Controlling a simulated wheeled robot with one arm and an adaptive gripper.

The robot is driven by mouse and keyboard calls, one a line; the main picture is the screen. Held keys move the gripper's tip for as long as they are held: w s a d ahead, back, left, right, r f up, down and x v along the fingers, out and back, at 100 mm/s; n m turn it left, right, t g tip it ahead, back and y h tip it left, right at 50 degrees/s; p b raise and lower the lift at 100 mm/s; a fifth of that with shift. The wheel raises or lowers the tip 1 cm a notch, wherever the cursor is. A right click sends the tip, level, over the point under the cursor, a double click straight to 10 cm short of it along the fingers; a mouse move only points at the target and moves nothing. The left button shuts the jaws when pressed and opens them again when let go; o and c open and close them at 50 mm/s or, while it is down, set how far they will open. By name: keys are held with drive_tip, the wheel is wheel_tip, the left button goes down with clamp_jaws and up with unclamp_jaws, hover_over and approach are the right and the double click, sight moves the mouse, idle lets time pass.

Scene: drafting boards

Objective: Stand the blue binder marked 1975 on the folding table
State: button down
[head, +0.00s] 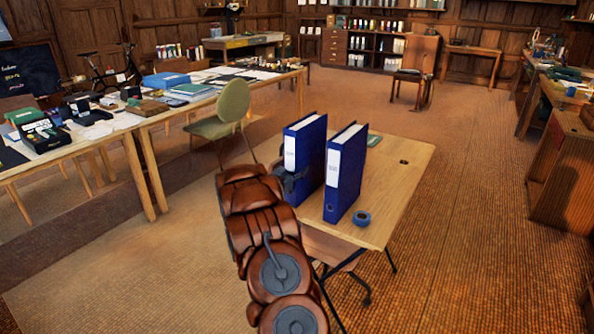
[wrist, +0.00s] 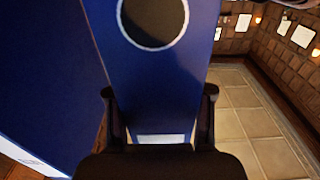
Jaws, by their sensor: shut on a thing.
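Two blue binders stand upright side by side at the folding table (head: 396,190) in the head view. My gripper (head: 290,181) is shut on the left binder (head: 310,155), which has a white spine label. Its lower edge is partly hidden by my arm, so I cannot tell whether it touches the top. The right binder (head: 346,175) stands on the table, a narrow gap away. The label writing is too small to read surely. In the wrist view my gripper's fingers (wrist: 159,94) straddle the held binder (wrist: 150,85), below its round finger hole. The other binder (wrist: 40,75) fills the left.
A roll of blue tape (head: 361,218) lies before the right binder. A flat green item (head: 374,140) lies behind it. A green chair (head: 228,112) is close on the left, by a long cluttered table (head: 150,121).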

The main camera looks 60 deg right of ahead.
drive_tip(key=shift+c, duration=2.2)
unclamp_jaws()
drive_tip(key=shift+r, duration=0.1)
drive_tip(key=a, duration=1.2)
drive_tip(key=shift+s+b, duration=0.3)
drive_tip(key=shift+b, duration=0.1)
